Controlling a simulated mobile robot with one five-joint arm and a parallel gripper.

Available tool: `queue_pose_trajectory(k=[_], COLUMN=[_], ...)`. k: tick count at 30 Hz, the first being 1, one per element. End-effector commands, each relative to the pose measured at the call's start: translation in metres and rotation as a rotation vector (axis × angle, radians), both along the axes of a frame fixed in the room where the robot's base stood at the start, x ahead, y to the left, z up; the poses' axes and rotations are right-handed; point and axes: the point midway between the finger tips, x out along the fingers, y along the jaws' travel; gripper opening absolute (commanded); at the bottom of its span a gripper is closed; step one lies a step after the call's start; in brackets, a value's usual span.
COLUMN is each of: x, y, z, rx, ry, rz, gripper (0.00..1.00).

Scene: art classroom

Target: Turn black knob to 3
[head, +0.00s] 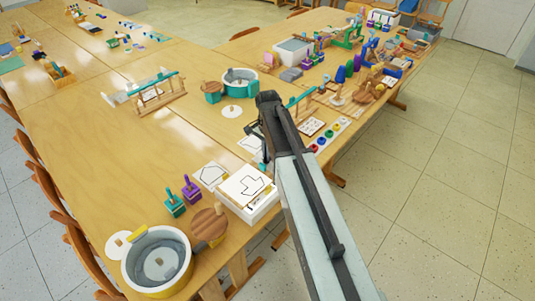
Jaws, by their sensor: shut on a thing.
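My arm reaches from the lower right over the table, and my gripper (257,133) is at its far end, small, dark and partly covered by my own arm. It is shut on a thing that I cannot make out. I cannot pick out a black knob in this view. A row of small round coloured pieces (329,134), red, green, yellow and blue among them, lies just right of my arm. The arm covers the table to the left of that row. No number or dial mark is readable.
A white box with a drawn outline (247,188), purple (191,188) and teal (174,204) stamp-like pieces and a grey-yellow pot (157,262) stand at the near end. A teal-white pot (240,82) and wooden frame (158,94) stand farther back. The table's left middle (100,150) is clear.

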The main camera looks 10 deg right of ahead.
Motion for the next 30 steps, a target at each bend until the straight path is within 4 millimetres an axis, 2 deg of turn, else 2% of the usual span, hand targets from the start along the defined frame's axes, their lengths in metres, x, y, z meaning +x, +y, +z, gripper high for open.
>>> queue_pose_trajectory(k=[2, 3, 5, 17, 20, 30], x=[0.000, 0.000, 0.000, 0.000, 0.000, 0.000], y=[0.000, 0.000, 0.000, 0.000, 0.000, 0.000], z=[0.000, 0.000, 0.000, 0.005, 0.016, 0.075], rx=[0.000, 0.000, 0.000, 0.000, 0.000, 0.000], ry=[0.000, 0.000, 0.000, 0.000, 0.000, 0.000], rz=[-0.002, -0.002, -0.001, 0.000, 0.000, -0.001], gripper=[0.00, 0.15, 0.32, 0.32, 0.32, 0.32])
